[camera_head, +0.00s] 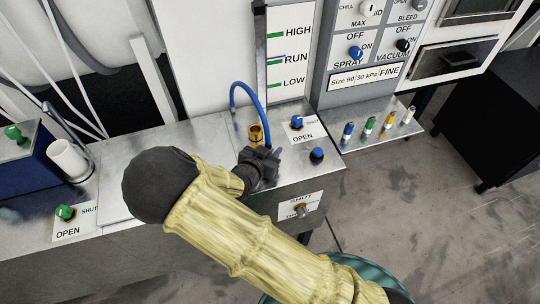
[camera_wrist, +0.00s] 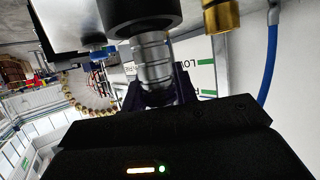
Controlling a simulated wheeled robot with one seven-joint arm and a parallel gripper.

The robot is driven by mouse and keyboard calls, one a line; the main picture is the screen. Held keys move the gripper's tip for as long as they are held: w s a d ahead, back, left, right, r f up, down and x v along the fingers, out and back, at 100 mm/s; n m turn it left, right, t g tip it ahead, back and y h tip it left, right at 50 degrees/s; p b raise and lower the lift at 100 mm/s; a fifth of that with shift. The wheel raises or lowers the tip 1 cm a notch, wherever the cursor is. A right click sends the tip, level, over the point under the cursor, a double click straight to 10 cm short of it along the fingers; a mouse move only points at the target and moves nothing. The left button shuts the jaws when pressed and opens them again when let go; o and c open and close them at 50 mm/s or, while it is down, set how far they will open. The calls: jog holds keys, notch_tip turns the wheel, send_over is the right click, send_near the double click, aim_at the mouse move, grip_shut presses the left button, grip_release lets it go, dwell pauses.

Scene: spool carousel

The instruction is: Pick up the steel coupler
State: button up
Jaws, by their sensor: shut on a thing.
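The steel coupler (camera_wrist: 152,58) is a ribbed, shiny metal cylinder in the middle of the wrist view. The dark fingers of my gripper (camera_wrist: 160,93) are shut on it. A wide black cylindrical part (camera_wrist: 140,14) meets the coupler's upper end in that view; I cannot tell if the two are joined. In the head view my gripper (camera_head: 262,163) is at the steel bench top, just in front of a brass fitting (camera_head: 255,134). The coupler cannot be made out there, as the gripper and arm cover that spot.
A blue hose (camera_head: 236,92) arches behind my gripper. A blue-knobbed valve (camera_head: 297,122) and a blue knob (camera_head: 317,154) stand to its right. Several coloured fittings stand on the right shelf (camera_head: 385,136). A white cup (camera_head: 68,158) and a green-knobbed valve (camera_head: 65,212) are at left.

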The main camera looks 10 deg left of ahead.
notch_tip(320, 180, up, 7)
dwell(0.3)
dwell(0.5)
